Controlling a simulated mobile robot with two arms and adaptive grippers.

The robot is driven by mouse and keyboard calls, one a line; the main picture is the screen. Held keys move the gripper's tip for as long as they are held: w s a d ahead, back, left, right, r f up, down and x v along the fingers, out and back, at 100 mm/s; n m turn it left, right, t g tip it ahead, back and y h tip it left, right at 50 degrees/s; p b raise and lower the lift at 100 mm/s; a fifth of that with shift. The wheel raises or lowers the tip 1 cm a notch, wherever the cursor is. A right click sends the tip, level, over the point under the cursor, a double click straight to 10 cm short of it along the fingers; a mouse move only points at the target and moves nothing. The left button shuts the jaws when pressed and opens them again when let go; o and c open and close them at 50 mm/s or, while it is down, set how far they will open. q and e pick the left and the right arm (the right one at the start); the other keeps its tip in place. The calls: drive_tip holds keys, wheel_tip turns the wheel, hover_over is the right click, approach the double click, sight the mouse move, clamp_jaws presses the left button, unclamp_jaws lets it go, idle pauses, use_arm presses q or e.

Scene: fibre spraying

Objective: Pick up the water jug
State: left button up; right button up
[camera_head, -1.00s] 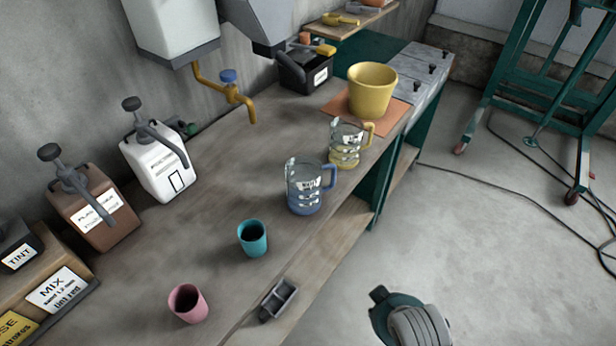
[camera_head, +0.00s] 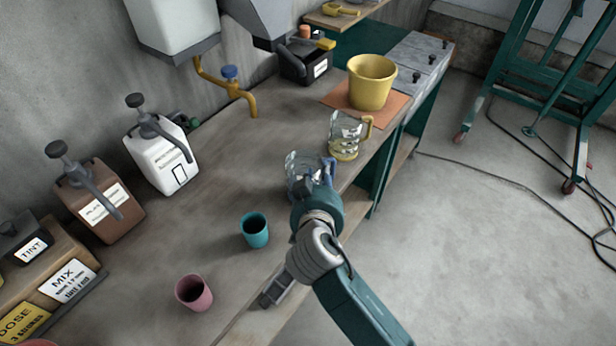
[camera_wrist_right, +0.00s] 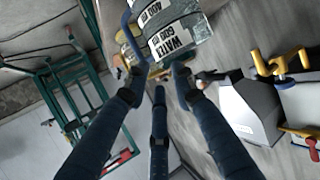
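The water jug (camera_head: 298,168) is a clear jug with a blue base and blue handle on the workbench, partly hidden behind my right gripper in the head view. In the right wrist view the jug (camera_wrist_right: 172,32) fills the top middle, with a label reading WATER and its blue handle at the left. My right gripper (camera_head: 318,182) is over the jug's handle side at the bench edge. In the wrist view its dark fingers (camera_wrist_right: 158,76) are spread apart, with nothing between them, close to the jug. Contact cannot be told. My left gripper is out of view.
A yellow-handled jug (camera_head: 347,136) stands just behind, then a yellow bucket (camera_head: 371,82) on an orange mat. A teal cup (camera_head: 254,230) and a pink cup (camera_head: 194,293) stand nearer. Pump canisters (camera_head: 163,158) line the wall. The bench middle is clear.

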drive_tip(key=p+x, duration=0.1)
drive_tip(key=x, duration=0.4)
drive_tip(key=shift+p, duration=0.3)
drive_tip(key=shift+w+f, duration=0.15)
drive_tip(key=shift+w, duration=0.1)
drive_tip(key=shift+s, duration=0.1)
clamp_jaws()
